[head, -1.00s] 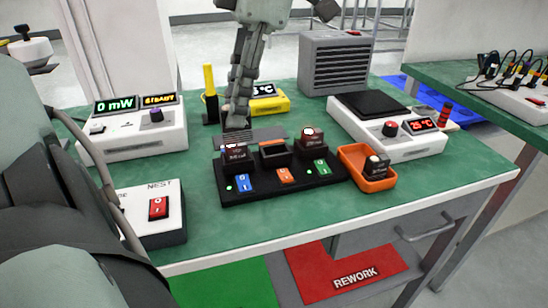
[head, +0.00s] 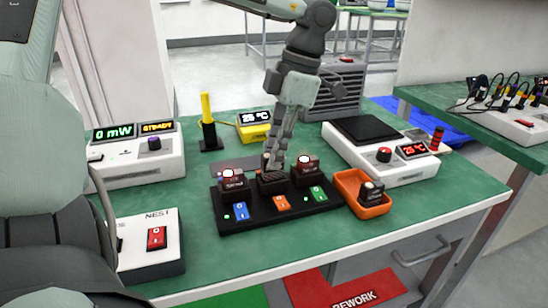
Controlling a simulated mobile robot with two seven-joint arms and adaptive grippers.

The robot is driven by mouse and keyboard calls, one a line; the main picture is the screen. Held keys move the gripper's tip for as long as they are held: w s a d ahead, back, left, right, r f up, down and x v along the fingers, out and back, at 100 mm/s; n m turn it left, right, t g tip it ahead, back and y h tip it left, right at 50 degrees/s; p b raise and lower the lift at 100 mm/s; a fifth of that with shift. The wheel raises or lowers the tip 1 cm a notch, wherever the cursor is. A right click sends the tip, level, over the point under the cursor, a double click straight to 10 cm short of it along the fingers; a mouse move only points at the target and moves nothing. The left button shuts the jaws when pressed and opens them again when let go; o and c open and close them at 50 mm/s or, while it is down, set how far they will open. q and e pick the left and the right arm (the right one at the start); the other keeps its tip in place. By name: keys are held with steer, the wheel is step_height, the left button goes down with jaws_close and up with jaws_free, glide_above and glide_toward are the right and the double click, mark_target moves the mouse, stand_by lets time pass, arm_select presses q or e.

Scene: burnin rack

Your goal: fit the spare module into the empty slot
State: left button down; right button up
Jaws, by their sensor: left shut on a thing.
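The black rack (head: 285,215) stands on the green bench. Its left slot holds a dark module (head: 231,180) with a lit top, and its right slot another (head: 306,172). My left gripper (head: 272,162) points down at the middle slot (head: 272,182), shut on a small dark thing, apparently the spare module. The fingers hide most of it, and I cannot tell how deep it sits. Another dark module (head: 371,191) with a pale top lies in the orange tray (head: 352,181) at the right. My right gripper is not in view.
Meters stand at the left (head: 135,160) and back (head: 255,123). The NEST box (head: 150,250) is at front left. A white hot-plate unit (head: 375,150) stands behind the tray. A yellow post (head: 207,118) stands behind the rack. The bench front is clear.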

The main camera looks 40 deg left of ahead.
arm_select(q)
steer(key=shift+f, duration=1.05)
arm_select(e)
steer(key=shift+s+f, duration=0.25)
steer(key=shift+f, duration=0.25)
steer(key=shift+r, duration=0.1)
